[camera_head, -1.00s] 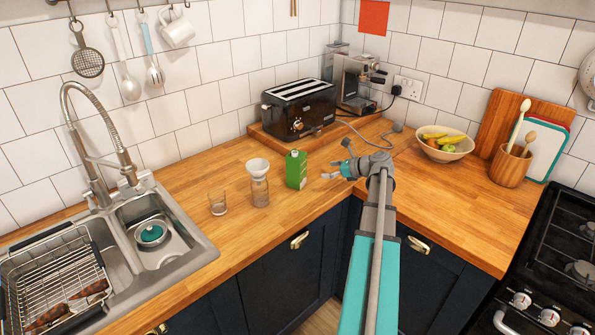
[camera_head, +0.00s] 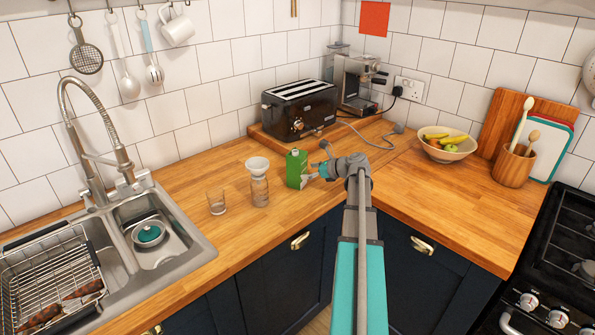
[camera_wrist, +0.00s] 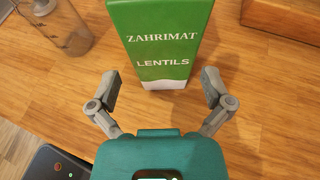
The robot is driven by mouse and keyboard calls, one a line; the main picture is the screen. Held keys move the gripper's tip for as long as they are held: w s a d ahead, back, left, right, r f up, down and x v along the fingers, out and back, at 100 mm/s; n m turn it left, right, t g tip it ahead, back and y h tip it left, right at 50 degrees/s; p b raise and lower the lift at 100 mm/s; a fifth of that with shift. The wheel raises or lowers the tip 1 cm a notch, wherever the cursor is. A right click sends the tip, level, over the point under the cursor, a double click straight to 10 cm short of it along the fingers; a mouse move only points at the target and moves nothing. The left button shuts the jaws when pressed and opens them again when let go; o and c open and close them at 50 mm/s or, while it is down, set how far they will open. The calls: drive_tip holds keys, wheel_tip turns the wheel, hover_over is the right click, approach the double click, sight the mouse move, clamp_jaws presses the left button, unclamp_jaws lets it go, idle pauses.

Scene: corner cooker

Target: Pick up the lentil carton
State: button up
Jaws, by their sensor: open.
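The lentil carton (camera_head: 293,170) is green with a white lower part and stands upright on the wooden worktop. In the wrist view the carton (camera_wrist: 161,40) shows its "ZAHRIMAT LENTILS" label, and its top is cut off by the frame edge. My gripper (camera_head: 318,163) is just right of the carton in the head view. In the wrist view my gripper (camera_wrist: 160,85) is open, with its fingers spread at either side of the carton's near end. The fingers look apart from the carton. Nothing is held.
A glass bottle with a white funnel (camera_head: 258,180) stands close left of the carton, with a drinking glass (camera_head: 217,201) further left. A black toaster (camera_head: 299,108) stands behind on a raised board. The worktop right of my arm is clear up to the fruit bowl (camera_head: 447,150).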

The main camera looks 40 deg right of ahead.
sight(304, 172)
drive_tip(key=shift+w+f, duration=0.1)
drive_tip(key=b+x, duration=0.1)
drive_tip(key=x, duration=0.2)
drive_tip(key=shift+w+f+b, duration=0.15)
drive_tip(key=shift+w+b, duration=0.1)
drive_tip(key=shift+b, duration=0.15)
drive_tip(key=shift+w+a+f, duration=0.2)
drive_tip(key=shift+w+a, duration=0.1)
drive_tip(key=shift+w, duration=0.35)
drive_tip(key=c, duration=1.1)
drive_tip(key=shift+r, duration=0.15)
drive_tip(key=shift+r+p, duration=0.85)
drive_tip(key=shift+r, duration=0.05)
drive_tip(key=s+a+r+p, duration=0.2)
drive_tip(key=s+r+p, duration=0.1)
drive_tip(key=s+a+r+p, duration=0.3)
drive_tip(key=s+r+p, duration=0.1)
drive_tip(key=s+a+r+p, duration=0.3)
drive_tip(key=s+r+p, duration=0.1)
drive_tip(key=shift+s+a, duration=0.1)
drive_tip(key=shift+s, duration=0.1)
